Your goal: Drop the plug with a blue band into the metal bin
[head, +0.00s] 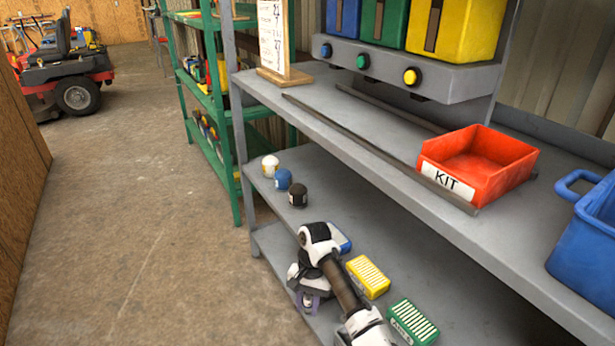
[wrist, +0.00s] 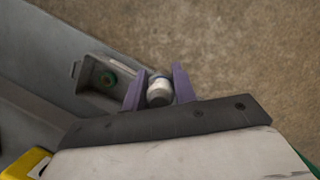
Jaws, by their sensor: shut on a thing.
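My gripper (wrist: 158,88) has purple fingers and is shut on a whitish-grey plug (wrist: 159,94); a bit of blue shows at its far edge. In the head view my gripper (head: 309,300) is low at the front edge of the lower shelf, with the plug barely visible between the fingers. My arm seems to hide the bin in the head view.
On the lower shelves are a yellow box (head: 368,277), a green box (head: 412,322) and white, blue (head: 283,179) and black-topped jars. A red KIT tray (head: 478,163) and a blue basket (head: 590,240) stand on the upper shelf. Open floor (head: 130,200) lies left.

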